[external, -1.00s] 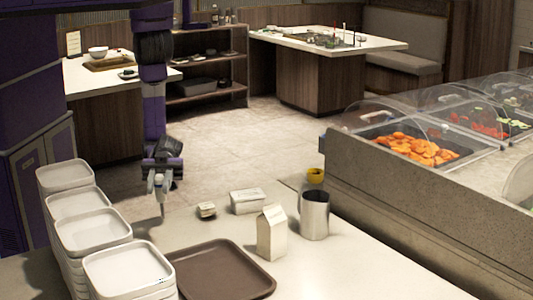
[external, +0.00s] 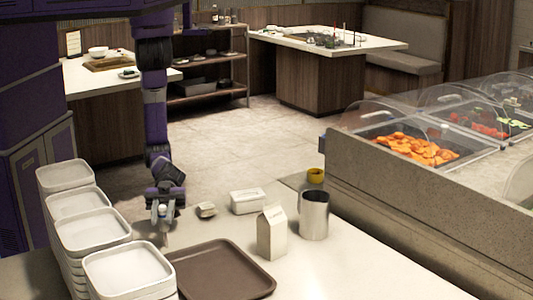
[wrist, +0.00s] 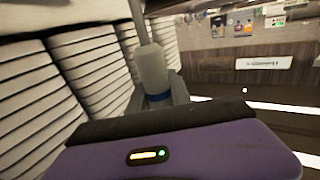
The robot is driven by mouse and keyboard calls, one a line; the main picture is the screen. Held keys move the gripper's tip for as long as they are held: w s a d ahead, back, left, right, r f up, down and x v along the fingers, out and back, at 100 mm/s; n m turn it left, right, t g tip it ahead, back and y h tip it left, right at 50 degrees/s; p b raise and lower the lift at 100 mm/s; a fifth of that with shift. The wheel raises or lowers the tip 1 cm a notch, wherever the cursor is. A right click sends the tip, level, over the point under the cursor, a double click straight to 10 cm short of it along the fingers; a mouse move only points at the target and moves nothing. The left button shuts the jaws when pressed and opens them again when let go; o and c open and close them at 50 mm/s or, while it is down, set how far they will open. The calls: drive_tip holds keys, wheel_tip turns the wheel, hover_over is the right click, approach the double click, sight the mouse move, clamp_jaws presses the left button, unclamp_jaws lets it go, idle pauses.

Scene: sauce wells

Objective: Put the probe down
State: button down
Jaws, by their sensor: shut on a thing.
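My gripper (external: 165,212) is shut on the probe and holds it over the near counter, between the stacked white trays and the brown tray. The probe (external: 166,238) points down, and its lower end shows just below the fingers. I cannot tell whether its tip touches the counter. In the wrist view the probe (wrist: 152,68) has a pale handle with a thin grey rod and a blue band near the jaws. The handle's grip end is hidden by my gripper.
Stacked white trays (external: 93,228) stand close on the left. The brown tray (external: 222,268) lies in front. A small box (external: 206,209), a white container (external: 247,201), a carton (external: 271,233), a metal pitcher (external: 314,215) and a yellow cup (external: 315,175) stand to the right.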

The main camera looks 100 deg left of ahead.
drive_tip(key=shift+f, duration=0.15)
drive_tip(key=c, duration=1.2)
unclamp_jaws()
drive_tip(key=shift+r, duration=0.3)
drive_tip(key=b+v, duration=0.4)
drive_tip(key=v, duration=0.8)
drive_tip(key=shift+f, duration=0.1)
